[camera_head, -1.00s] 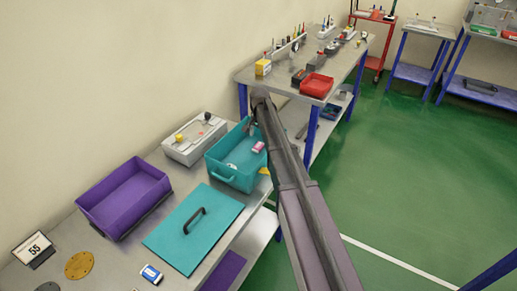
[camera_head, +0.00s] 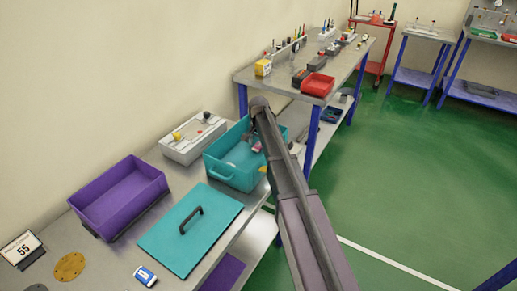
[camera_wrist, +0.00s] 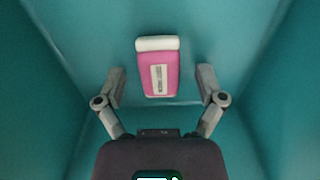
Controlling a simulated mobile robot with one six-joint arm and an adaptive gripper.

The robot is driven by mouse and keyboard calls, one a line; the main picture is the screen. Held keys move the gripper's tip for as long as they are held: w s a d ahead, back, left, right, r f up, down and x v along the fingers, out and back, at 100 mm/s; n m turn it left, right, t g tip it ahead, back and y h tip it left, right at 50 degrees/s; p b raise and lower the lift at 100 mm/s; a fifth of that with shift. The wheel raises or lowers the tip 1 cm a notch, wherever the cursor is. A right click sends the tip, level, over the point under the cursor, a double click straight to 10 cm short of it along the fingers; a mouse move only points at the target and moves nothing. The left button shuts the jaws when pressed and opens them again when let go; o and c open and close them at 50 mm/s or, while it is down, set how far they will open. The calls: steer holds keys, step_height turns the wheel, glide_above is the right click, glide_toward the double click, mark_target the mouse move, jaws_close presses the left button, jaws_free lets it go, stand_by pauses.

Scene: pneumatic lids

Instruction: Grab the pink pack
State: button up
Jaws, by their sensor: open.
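The pink pack (camera_wrist: 158,75) has a white end and a white label, and lies on the floor of the teal bin in the wrist view. In the head view only a small part of the pack (camera_head: 256,148) shows beside my arm. The teal bin (camera_head: 232,178) stands open on the bench, its walls around the pack. My gripper (camera_wrist: 160,82) is open inside the bin, with one finger on each side of the pack's lower part. A gap shows between each finger and the pack. In the head view my arm hides much of the gripper.
A teal lid (camera_head: 190,229) with a black handle lies in front of the bin. A purple bin (camera_head: 119,197) stands to the left, and a grey box with knobs (camera_head: 193,139) is behind. A blue and white pack (camera_head: 145,275) lies near the bench's front. The bin walls are close around my gripper.

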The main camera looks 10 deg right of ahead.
mark_target(259, 144)
stand_by(0.3)
steer(key=c, duration=1)
steer(key=shift+c, duration=0.2)
steer(key=shift+r, duration=0.15)
step_height(259, 144, up, 10)
steer(key=p, duration=1)
